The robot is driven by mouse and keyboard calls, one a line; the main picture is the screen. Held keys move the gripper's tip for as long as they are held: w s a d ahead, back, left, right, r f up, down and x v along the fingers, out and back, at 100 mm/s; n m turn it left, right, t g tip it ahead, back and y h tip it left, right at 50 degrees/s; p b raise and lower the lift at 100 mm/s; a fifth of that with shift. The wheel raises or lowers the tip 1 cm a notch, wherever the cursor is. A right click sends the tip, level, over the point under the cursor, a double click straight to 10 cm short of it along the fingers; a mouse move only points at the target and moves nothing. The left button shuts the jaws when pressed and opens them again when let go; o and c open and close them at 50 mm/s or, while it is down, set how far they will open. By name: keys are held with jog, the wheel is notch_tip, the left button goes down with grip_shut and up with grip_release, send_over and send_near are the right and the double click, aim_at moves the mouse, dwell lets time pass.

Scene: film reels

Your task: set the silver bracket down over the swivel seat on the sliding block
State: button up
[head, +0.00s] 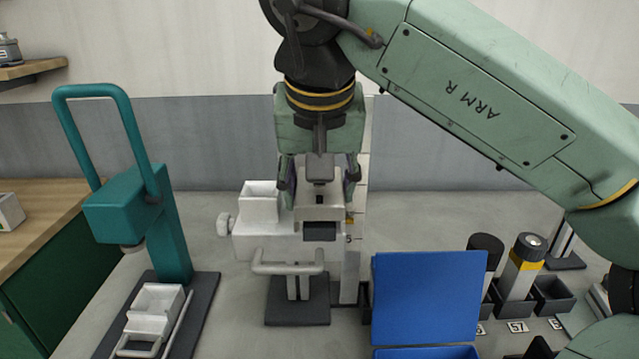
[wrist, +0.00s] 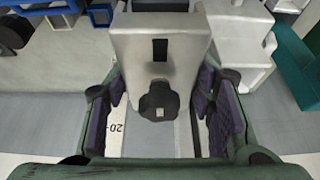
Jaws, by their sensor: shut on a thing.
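My gripper (head: 319,180) is shut on the silver bracket (head: 319,212), holding it from above. In the head view the bracket is in front of the right part of the pale sliding block (head: 262,246); I cannot tell whether they touch. In the wrist view the bracket (wrist: 160,40), with a dark slot in its face, sits between the purple-padded fingers (wrist: 162,108). A dark round part shows at its lower end. The sliding block has a bar handle in front and a knob at its left. I cannot make out the swivel seat, which may be hidden by the bracket and gripper.
A vertical scale post (head: 351,270) stands right behind the block. A teal press (head: 170,230) with a tall handle stands at the left. A blue panel (head: 428,298) and dark bins with capped cylinders (head: 520,268) are at the right. Bare bench lies between press and block.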

jog(key=shift+s+f, duration=0.25)
jog(key=shift+f, duration=0.4)
jog(key=o, duration=1.2)
jog(key=shift+w+f, duration=0.15)
jog(key=shift+w, duration=0.05)
jog(key=shift+o, duration=1.4)
jog(key=shift+r, duration=0.25)
